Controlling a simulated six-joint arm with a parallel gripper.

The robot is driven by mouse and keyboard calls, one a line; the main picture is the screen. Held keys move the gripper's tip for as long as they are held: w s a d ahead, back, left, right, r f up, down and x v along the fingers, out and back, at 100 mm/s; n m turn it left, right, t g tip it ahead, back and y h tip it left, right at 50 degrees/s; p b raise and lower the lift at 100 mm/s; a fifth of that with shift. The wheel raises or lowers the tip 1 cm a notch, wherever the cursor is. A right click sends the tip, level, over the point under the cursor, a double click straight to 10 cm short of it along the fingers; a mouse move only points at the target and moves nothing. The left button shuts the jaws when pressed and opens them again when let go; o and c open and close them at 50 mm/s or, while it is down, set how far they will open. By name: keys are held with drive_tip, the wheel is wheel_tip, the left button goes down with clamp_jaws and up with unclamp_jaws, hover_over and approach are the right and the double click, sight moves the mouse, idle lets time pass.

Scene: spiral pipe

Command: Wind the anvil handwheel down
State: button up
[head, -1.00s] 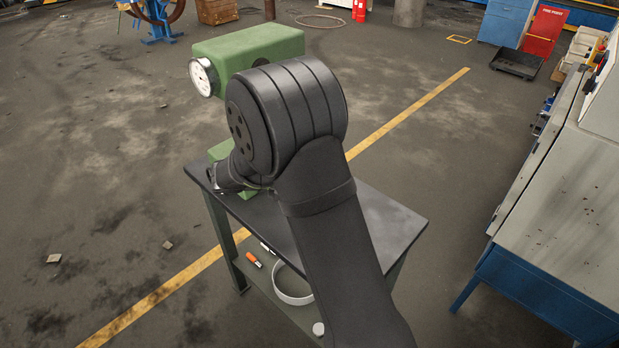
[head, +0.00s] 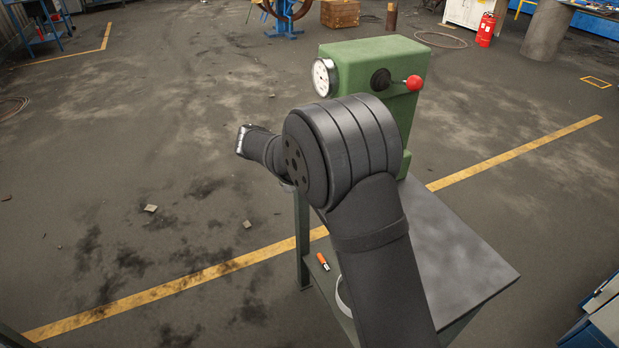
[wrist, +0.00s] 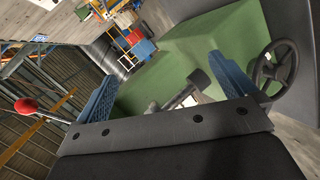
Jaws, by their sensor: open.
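A green hardness-tester-like machine (head: 375,55) stands on a dark-topped bench, with a round dial and a red-knobbed lever (head: 414,83). The anvil handwheel (wrist: 273,68), black and spoked, shows at the right of the wrist view, by the green body. A dark spindle or anvil part (wrist: 190,92) shows near the middle. My gripper (wrist: 165,85) has two blue fingers spread wide, with nothing gripped. The handwheel lies outside them, just right of the right finger; I cannot tell the gap in depth. In the head view my arm hides the machine's lower front, and the handwheel is not visible.
The bench top (head: 465,255) is bare at the right. An orange item (head: 322,261) and a white ring (head: 344,296) lie on its lower shelf. Open floor lies to the left. A red extinguisher (head: 486,30) stands far behind.

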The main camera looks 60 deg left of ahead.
drive_tip(key=s+a+f+m+t+y, duration=0.1)
drive_tip(key=s+a+f+m+t, duration=0.1)
drive_tip(key=s+a+f+m, duration=0.25)
drive_tip(key=s+a+f+m+t, duration=0.2)
drive_tip(key=s+f+m, duration=0.25)
drive_tip(key=s, duration=0.35)
drive_tip(key=s+a+f+m+t+y, duration=0.1)
drive_tip(key=s+a+f+m, duration=0.25)
drive_tip(key=s+m, duration=0.2)
drive_tip(key=shift+n, duration=0.45)
drive_tip(key=w, duration=1.6)
drive_tip(key=shift+w+d+f, duration=0.1)
drive_tip(key=shift+d, duration=0.15)
drive_tip(key=shift+c, duration=0.2)
drive_tip(key=c, duration=0.9)
drive_tip(key=shift+n, duration=0.3)
drive_tip(key=n, duration=0.4)
drive_tip(key=shift+a+n, duration=0.1)
drive_tip(key=shift+n, duration=2.1)
